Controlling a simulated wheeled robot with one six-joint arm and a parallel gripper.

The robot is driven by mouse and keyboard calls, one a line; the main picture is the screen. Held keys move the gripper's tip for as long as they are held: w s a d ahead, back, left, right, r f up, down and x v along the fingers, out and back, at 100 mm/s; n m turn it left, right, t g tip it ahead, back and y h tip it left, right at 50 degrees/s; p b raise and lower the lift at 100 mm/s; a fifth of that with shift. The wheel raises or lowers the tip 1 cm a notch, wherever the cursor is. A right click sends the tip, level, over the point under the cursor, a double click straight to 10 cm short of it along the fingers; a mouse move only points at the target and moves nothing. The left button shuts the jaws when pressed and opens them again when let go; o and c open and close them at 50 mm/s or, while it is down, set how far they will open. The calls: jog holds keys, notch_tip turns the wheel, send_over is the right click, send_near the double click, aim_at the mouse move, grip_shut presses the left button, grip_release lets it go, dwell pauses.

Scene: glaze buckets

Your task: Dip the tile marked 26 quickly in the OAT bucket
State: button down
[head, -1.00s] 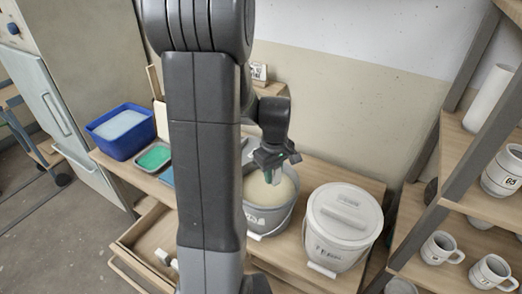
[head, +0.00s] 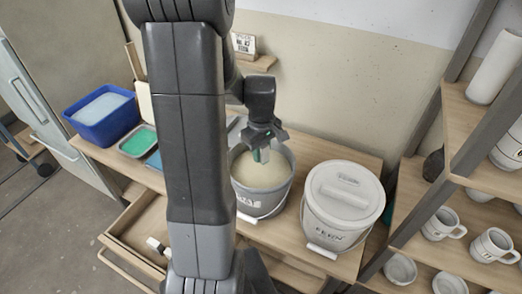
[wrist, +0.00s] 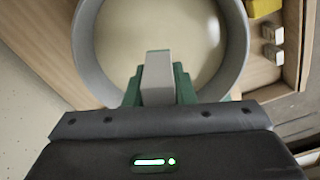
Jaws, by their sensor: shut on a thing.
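My gripper (head: 262,153) is over the open grey bucket (head: 240,192), pointing down at the cream glaze (head: 258,173) inside. In the wrist view its green fingers (wrist: 158,88) are shut on a pale grey tile (wrist: 158,68), seen nearly end-on. The round bucket rim (wrist: 87,62) surrounds the glaze behind the tile. The tile is hardly visible in the head view, and I cannot tell whether its lower end touches the glaze. No number on it shows. The bucket's front label is partly hidden and too small to read surely.
A white lidded bucket (head: 343,205), its label seeming to read FERN, stands close at right. A blue tub (head: 101,117) and a green-filled tray (head: 138,141) sit at left. An open drawer (head: 128,232) juts out in front. Shelves with mugs (head: 440,222) stand at right.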

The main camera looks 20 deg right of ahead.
jog(key=shift+f+b, duration=1.6)
jog(key=shift+f, duration=0.55)
jog(key=shift+f+b, duration=2.1)
jog(key=shift+f, duration=0.55)
jog(key=shift+f, duration=0.1)
jog(key=shift+r+p, duration=2.35)
jog(key=shift+r, duration=0.75)
notch_tip(320, 180, up, 8)
jog(key=p, duration=0.6)
jog(key=shift+f, duration=0.1)
